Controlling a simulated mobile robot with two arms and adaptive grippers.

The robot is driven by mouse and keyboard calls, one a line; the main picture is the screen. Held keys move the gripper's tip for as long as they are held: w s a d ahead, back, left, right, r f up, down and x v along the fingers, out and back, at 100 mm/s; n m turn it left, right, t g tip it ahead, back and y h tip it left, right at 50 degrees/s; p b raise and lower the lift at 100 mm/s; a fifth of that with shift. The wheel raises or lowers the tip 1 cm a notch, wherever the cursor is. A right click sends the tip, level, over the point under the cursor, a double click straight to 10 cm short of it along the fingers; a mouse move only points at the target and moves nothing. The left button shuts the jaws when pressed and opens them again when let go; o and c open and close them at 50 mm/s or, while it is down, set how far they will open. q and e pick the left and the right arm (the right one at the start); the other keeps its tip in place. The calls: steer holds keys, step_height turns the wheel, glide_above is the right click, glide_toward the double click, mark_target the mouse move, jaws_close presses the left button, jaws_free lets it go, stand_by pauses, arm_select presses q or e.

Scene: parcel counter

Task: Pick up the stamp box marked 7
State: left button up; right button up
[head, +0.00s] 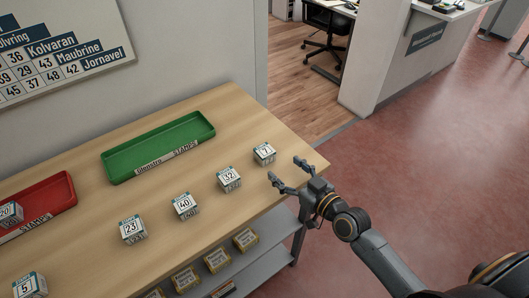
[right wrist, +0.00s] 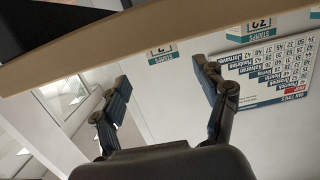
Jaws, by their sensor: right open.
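The stamp box marked 7 (head: 264,154) is a small white cube with a teal band, standing near the right end of the wooden counter. It also shows upside down in the right wrist view (right wrist: 163,52), partly cut off by the counter edge, between my fingertips in the picture. My right gripper (head: 284,168) is open and empty at the counter's right edge, just right of the box, fingers pointing towards it and apart from it. Its two spread fingers also show in the right wrist view (right wrist: 161,72). My left gripper is not in view.
More stamp boxes stand in a row to the left: 32 (head: 229,179), 40 (head: 185,206), 23 (head: 132,229) and 5 (head: 30,286). A green tray (head: 108,163) lies behind them, a red tray (head: 70,184) at left. Yellow boxes (head: 217,258) sit on the shelf below.

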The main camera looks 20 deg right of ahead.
mark_target(270, 158)
steer(key=x, duration=0.3)
steer(key=shift+p+x, duration=0.6)
steer(key=shift+x, duration=2.1)
steer(key=shift+s+a+f, duration=0.1)
steer(key=shift+c, duration=0.4)
steer(key=c, duration=1.2)
